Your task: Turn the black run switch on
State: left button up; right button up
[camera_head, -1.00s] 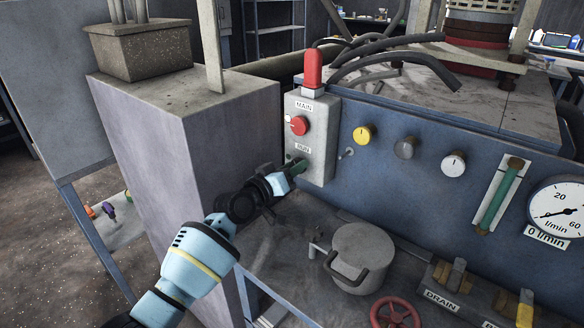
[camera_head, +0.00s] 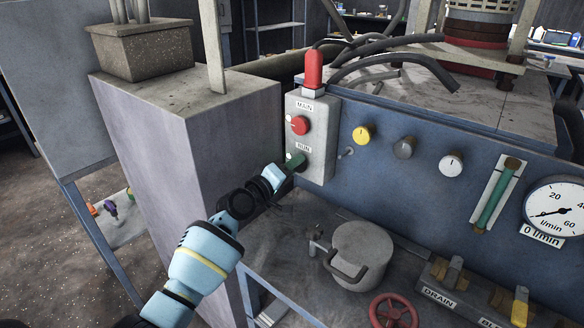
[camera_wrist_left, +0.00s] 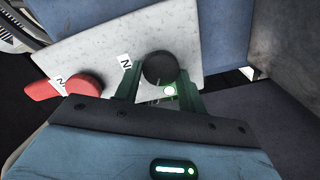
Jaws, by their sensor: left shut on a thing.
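The grey switch box (camera_head: 318,150) carries a red knob (camera_head: 298,125) under a MAIN label and a RUN label below it. In the head view the run switch is hidden behind my left gripper (camera_head: 295,161). In the left wrist view the black run switch (camera_wrist_left: 160,67) is a round knob between the green fingers of my left gripper (camera_wrist_left: 158,85), which is shut on it. A lit pale spot (camera_wrist_left: 169,91) shows beside the knob. The red knob also shows in the left wrist view (camera_wrist_left: 84,85). My right gripper is not in view.
A red lamp (camera_head: 313,70) tops the box. A grey lidded pot (camera_head: 361,250) and red handwheel (camera_head: 393,311) are below. A grey cabinet (camera_head: 190,125) stands close on the left.

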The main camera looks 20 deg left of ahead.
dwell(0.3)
pick_arm(q)
jog(key=o, duration=1)
jog(key=p+v, duration=0.1)
jog(key=v, duration=0.7)
